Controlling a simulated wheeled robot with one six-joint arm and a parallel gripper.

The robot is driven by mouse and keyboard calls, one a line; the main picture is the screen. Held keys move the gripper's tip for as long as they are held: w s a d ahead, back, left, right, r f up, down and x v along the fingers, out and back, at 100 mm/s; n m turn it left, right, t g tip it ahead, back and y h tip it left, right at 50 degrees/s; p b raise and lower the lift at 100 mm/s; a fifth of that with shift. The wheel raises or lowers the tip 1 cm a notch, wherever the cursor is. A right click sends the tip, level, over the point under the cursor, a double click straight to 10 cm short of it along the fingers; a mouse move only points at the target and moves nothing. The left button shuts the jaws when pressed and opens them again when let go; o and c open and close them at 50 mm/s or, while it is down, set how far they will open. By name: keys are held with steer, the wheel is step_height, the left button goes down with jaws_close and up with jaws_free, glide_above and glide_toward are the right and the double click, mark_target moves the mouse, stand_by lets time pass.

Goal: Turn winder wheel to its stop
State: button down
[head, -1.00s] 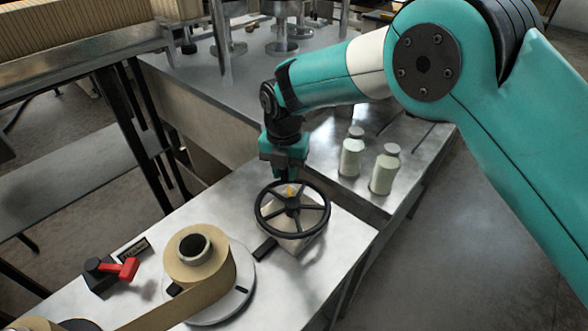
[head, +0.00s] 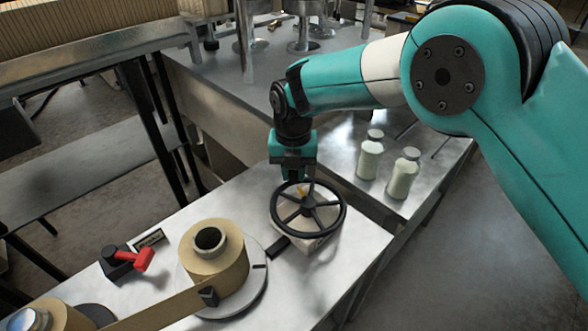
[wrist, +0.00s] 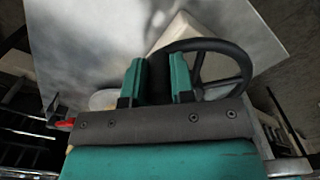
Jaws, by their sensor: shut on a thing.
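The winder wheel (head: 334,227) is a black spoked handwheel, lying nearly flat above a pale block-shaped base (head: 297,243). In the wrist view, the two teal fingers of my gripper (wrist: 156,82) stand on either side of the dark rim, and the rest of the wheel (wrist: 243,62) curves off to the right. The exact finger contact is partly hidden.
A kraft paper roll (head: 222,262) stands on a round plate left of the wheel, its strip running lower left. A red-handled lever (head: 142,260) is farther left. Two pale bottles, a nearer one (head: 402,178) and a farther one (head: 370,158), stand on the right-hand bench.

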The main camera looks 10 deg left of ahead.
steer(key=c, duration=1)
jaws_free()
steer(key=shift+s+a, duration=0.1)
steer(key=shift+o, duration=0.2)
steer(key=shift+r, duration=0.1)
step_height(320, 180, up, 17)
steer(key=b, duration=0.2)
steer(key=shift+r, duration=0.1)
